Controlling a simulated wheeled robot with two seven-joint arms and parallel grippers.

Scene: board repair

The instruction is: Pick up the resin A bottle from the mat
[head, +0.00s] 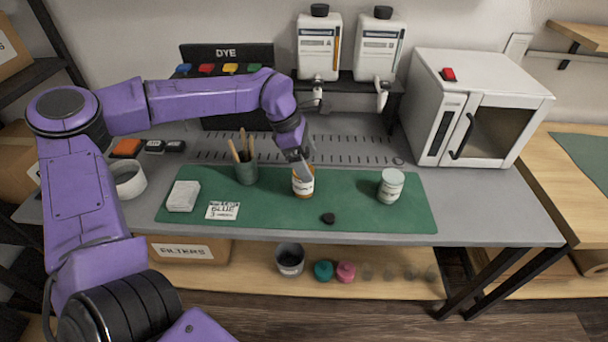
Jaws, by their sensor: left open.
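A small amber bottle with a white label (303,187) stands upright on the green mat (270,212). Its label is too small to read, and its top is partly hidden by my gripper. My left gripper (303,168) is open and points down at the top of this bottle. I cannot tell whether its fingers are around the bottle or just above it. A white jar with a label (390,187) stands upright on the right part of the mat. My right gripper is not in view.
A small black piece (328,218) lies on the mat in front of the bottle. Two dispensers (318,50) and a white oven (470,110) stand behind.

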